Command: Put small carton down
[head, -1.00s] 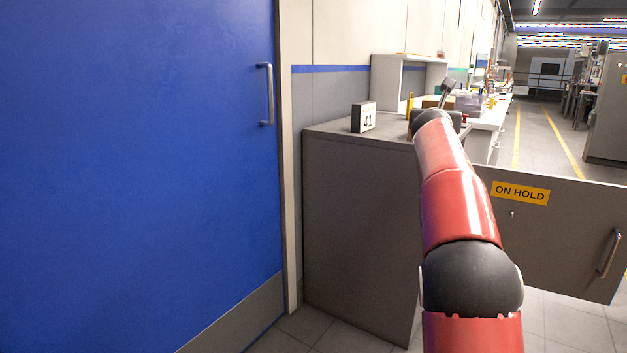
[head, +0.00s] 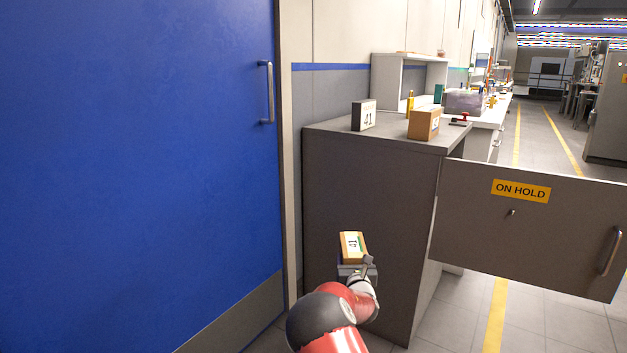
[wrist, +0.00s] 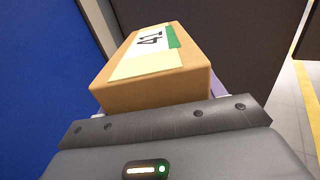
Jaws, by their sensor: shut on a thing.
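The small carton (head: 352,247) is a tan box with a pale label marked 41 and a green strip. My gripper (head: 356,268) is shut on it and holds it in the air in front of the grey cabinet's side, below its top. In the wrist view the carton (wrist: 140,92) fills the space ahead of my gripper (wrist: 155,100), label side up; most of the fingers are hidden by it.
The grey cabinet (head: 345,190) carries a sign block marked 41 (head: 363,115), another carton (head: 425,123) and a red-handled stamp (head: 461,119). Its open door (head: 530,230), labelled ON HOLD, juts right. A blue door (head: 140,150) stands left. Floor is clear at right.

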